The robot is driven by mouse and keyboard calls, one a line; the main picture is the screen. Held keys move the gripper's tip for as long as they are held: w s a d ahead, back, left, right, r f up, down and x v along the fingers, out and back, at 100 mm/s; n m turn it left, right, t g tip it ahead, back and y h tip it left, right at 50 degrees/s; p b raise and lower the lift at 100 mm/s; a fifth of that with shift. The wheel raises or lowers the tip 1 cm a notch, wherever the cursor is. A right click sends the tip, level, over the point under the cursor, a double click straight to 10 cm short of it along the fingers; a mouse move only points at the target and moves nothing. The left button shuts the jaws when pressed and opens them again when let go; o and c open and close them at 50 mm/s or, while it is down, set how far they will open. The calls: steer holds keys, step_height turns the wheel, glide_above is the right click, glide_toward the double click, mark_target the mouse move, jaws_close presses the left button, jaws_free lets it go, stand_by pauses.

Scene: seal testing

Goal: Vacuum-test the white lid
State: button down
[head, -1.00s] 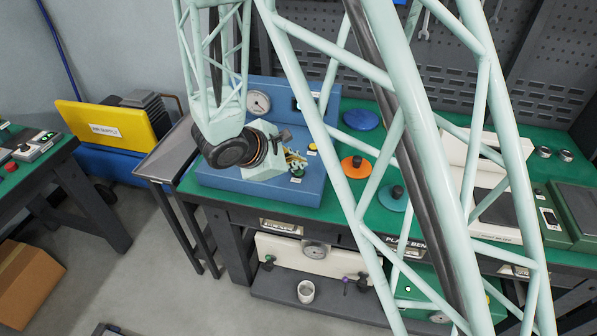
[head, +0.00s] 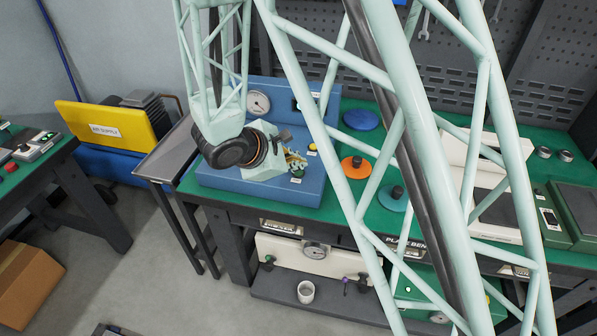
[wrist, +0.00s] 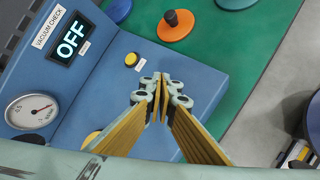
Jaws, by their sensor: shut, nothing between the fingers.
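The blue vacuum tester (head: 312,190) stands at the left end of the green bench. Its display (wrist: 71,38) reads OFF under a VACUUM CHECK label in the wrist view. The round gauge (wrist: 32,111) has its needle near the low end of the scale. I cannot make out a white lid in either view.
An orange knobbed disc (head: 350,171), a teal knobbed disc (head: 388,205) and a blue disc (head: 361,119) lie on the bench to the right. A white cup (head: 306,292) stands on the lower shelf. My arm lattice hides part of the bench.

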mark_target(298, 173)
steer(key=shift+f+b, duration=0.8)
steer(key=shift+b, duration=0.5)
stand_by(1.4)
steer(key=shift+r, duration=0.8)
steer(key=shift+r+p, duration=0.2)
steer(key=shift+p, duration=0.15)
steer(key=shift+r+p, duration=1.15)
steer(key=shift+r, duration=1.15)
stand_by(1.8)
